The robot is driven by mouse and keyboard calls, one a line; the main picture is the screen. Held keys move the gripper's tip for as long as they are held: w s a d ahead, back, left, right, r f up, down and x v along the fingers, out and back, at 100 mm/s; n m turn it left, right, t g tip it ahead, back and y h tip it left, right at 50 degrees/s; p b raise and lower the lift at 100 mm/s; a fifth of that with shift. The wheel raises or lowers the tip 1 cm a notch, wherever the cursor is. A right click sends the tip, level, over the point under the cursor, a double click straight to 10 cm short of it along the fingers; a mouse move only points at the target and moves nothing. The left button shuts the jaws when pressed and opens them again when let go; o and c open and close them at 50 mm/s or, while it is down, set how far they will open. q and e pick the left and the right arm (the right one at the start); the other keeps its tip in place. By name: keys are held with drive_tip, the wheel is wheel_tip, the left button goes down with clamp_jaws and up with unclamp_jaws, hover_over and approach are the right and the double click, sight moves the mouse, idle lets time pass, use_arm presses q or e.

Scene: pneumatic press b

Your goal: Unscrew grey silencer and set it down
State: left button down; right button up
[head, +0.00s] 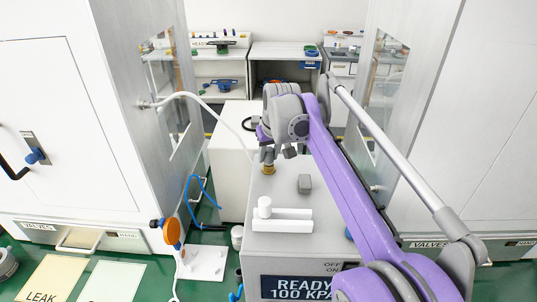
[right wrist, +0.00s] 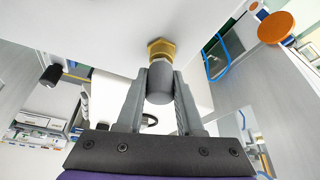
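The grey silencer (right wrist: 160,84) is a short dark grey cylinder between the fingers of my right gripper (right wrist: 160,88) in the right wrist view. Both fingers lie along its sides and appear to touch it. Its end meets a brass hex fitting (right wrist: 161,48) with a thin light band between them; how far it is threaded in cannot be told. In the head view the brass fitting (head: 269,169) stands on top of the press (head: 340,240), with my right gripper (head: 268,156) just above it. The silencer is mostly hidden there. My left gripper is not in view.
The press display (head: 300,288) reads READY 100 KPA. Cabinets flank both sides. An orange knob (head: 172,232) stands to the left. Some press top is bare.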

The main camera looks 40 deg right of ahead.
drive_tip(key=shift+c, duration=1.4)
drive_tip(key=n+y, duration=0.2)
drive_tip(key=n, duration=0.4)
drive_tip(key=n+y, duration=0.1)
drive_tip(key=n, duration=0.2)
drive_tip(key=n+y, duration=0.1)
drive_tip(key=n, duration=0.2)
drive_tip(key=shift+g, duration=0.4)
drive_tip(key=o, duration=0.8)
drive_tip(key=shift+c, duration=0.2)
drive_tip(key=m+h, duration=0.1)
drive_tip(key=m, duration=0.2)
drive_tip(key=m+t+h, duration=0.1)
drive_tip(key=m, duration=0.2)
drive_tip(key=shift+a, duration=0.15)
drive_tip(key=m+h, duration=0.1)
drive_tip(key=m, duration=0.2)
drive_tip(key=m+h, duration=0.1)
drive_tip(key=m, duration=0.2)
